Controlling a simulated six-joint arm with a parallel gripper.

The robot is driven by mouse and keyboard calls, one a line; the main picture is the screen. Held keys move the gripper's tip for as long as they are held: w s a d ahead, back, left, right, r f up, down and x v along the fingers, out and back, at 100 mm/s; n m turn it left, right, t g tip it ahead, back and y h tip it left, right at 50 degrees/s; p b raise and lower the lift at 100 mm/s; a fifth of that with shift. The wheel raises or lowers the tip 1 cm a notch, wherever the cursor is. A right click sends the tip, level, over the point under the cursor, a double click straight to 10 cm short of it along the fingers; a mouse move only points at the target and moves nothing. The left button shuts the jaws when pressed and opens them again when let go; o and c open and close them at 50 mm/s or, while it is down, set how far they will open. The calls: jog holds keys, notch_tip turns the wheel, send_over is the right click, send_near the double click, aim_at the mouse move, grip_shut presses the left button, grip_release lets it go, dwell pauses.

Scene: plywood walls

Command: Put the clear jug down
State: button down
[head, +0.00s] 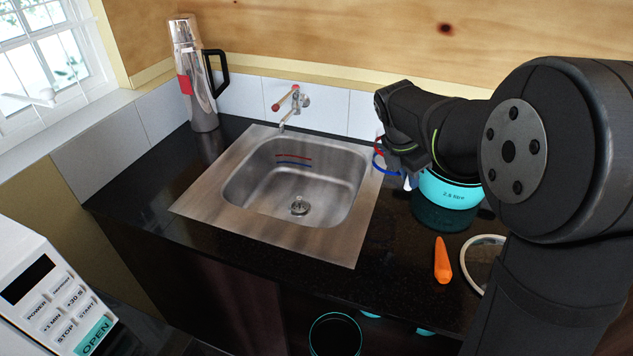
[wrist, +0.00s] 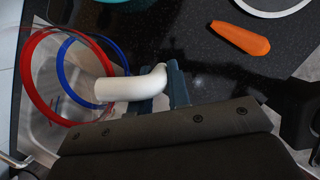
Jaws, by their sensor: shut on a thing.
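The clear jug has a see-through body, a red ring, a blue ring and a white handle. In the head view the jug (head: 378,162) shows beside my gripper (head: 407,180), at the right of the sink near the back wall, partly hidden by my gripper. In the wrist view the jug (wrist: 128,88) lies at the left, with its handle between the fingers of my gripper (wrist: 165,88). My gripper is shut on this handle. The jug's base is hard to make out, so I cannot tell whether it touches the counter.
A steel sink (head: 225,185) with a red-handled tap (head: 290,98) lies left of the jug. A turquoise container (head: 455,193) stands close on the right. An orange carrot-like thing (head: 442,262) and a pale ring-shaped rim (head: 470,257) lie nearer. A flask (head: 200,100) stands back left.

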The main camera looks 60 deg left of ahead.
jog(key=s+a+f+n+y, duration=0.1)
jog(key=s+a+f+n, duration=0.1)
jog(key=a+f, duration=0.35)
jog(key=s+a+f+n+y, duration=0.1)
jog(key=a+f+n, duration=0.1)
jog(key=a, duration=0.7)
jog(key=s+a+f+n, duration=0.2)
jog(key=a+f+n, duration=0.15)
jog(key=a, duration=0.45)
jog(key=s+a+f, duration=0.7)
jog(key=s+f, duration=0.1)
jog(key=f, duration=0.3)
jog(key=shift+s+a+m+y, duration=0.25)
jog(key=shift+s+m+y, duration=0.05)
jog(key=shift+s+m, duration=0.15)
jog(key=shift+f, duration=0.1)
jog(key=shift+f, duration=0.1)
jog(key=c, duration=1.4)
grip_release()
jog(key=shift+o, duration=0.2)
